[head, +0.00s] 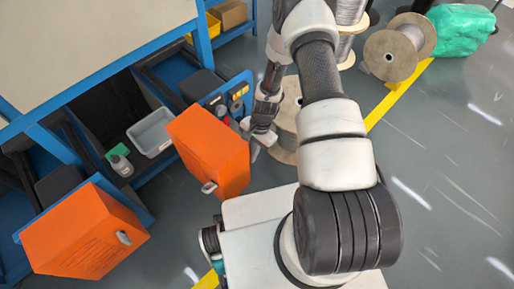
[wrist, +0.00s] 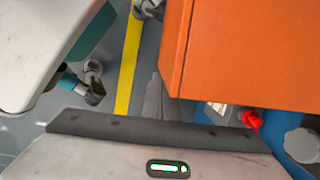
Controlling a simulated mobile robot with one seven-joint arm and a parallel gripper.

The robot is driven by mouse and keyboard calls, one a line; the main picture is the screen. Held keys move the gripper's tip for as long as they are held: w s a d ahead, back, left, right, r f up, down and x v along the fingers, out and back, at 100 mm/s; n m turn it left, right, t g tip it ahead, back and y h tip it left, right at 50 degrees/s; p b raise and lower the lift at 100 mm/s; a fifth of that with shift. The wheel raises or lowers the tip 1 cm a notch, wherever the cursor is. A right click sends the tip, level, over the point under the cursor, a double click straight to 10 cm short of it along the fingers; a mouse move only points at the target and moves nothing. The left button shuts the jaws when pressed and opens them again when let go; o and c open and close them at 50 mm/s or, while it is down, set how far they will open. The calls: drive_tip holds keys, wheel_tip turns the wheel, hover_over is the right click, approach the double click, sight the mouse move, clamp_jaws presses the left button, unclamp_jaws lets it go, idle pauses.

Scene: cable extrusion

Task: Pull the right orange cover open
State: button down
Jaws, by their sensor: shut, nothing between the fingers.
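The right orange cover (head: 212,150) is a box-like orange block at the front of the blue machine, with a metal handle (head: 209,187) low on its front. My gripper (head: 258,146) is beside the cover's right side, near the blue control panel, apart from the handle. In the wrist view the cover (wrist: 252,52) fills the upper right, and the narrow dark fingers of my gripper (wrist: 156,98) lie together, empty, just left of its edge. Whether they touch the cover I cannot tell.
A left orange cover (head: 85,235) with its own handle stands at lower left. A blue panel (head: 238,92) with knobs is behind the right cover; a red knob (wrist: 251,119) shows up close. A grey tray (head: 152,132) sits between covers. Cable spools (head: 400,48) stand at upper right.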

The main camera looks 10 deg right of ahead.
drive_tip(key=shift+s+a, duration=0.2)
drive_tip(key=shift+a, duration=0.1)
drive_tip(key=shift+r, duration=0.1)
drive_tip(key=p+v, duration=1.1)
drive_tip(key=v, duration=0.8)
drive_tip(key=shift+r, duration=0.35)
drive_tip(key=shift+s+d, duration=0.1)
